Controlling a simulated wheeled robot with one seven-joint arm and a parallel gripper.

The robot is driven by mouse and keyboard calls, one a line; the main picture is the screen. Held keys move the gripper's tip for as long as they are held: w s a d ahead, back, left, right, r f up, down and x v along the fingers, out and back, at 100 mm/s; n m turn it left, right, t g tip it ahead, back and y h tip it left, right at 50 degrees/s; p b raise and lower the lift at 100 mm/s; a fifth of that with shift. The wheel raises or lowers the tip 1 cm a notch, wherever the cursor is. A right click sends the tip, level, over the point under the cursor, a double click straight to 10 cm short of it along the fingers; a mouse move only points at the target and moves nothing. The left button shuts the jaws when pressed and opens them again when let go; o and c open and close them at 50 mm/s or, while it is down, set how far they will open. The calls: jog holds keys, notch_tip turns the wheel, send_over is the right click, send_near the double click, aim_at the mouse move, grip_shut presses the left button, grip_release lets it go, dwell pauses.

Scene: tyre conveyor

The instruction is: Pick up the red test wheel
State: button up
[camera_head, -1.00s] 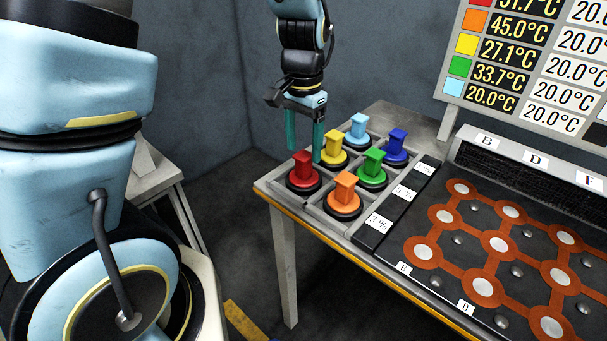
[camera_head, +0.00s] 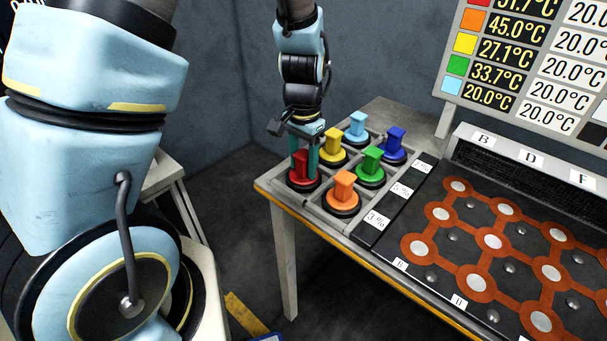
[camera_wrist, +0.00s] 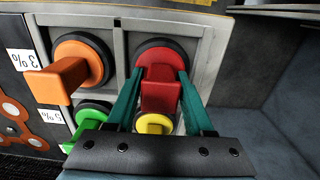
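The red test wheel (camera_head: 303,173) stands upright in the front-left compartment of the tray on the table, its block handle pointing up. My gripper (camera_head: 304,150) is over it, pointing down, with its teal fingers on either side of the red handle. In the wrist view, the red wheel (camera_wrist: 161,90) lies between the two fingers of my gripper (camera_wrist: 160,76), and narrow gaps show beside the handle. The fingers look open. Whether either fingertip touches the wheel is hard to tell.
The yellow wheel (camera_head: 333,146) is close behind the red one, and the orange wheel (camera_head: 342,192) is to its right. Green (camera_head: 370,167), light blue (camera_head: 357,128) and dark blue (camera_head: 394,146) wheels fill other compartments. A board with orange tracks (camera_head: 492,242) lies right.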

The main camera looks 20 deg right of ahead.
grip_shut()
dwell(0.6)
notch_tip(320, 180, up, 10)
jog(key=shift+f+b, duration=0.1)
jog(key=shift+b, duration=0.95)
jog(key=shift+d, duration=0.15)
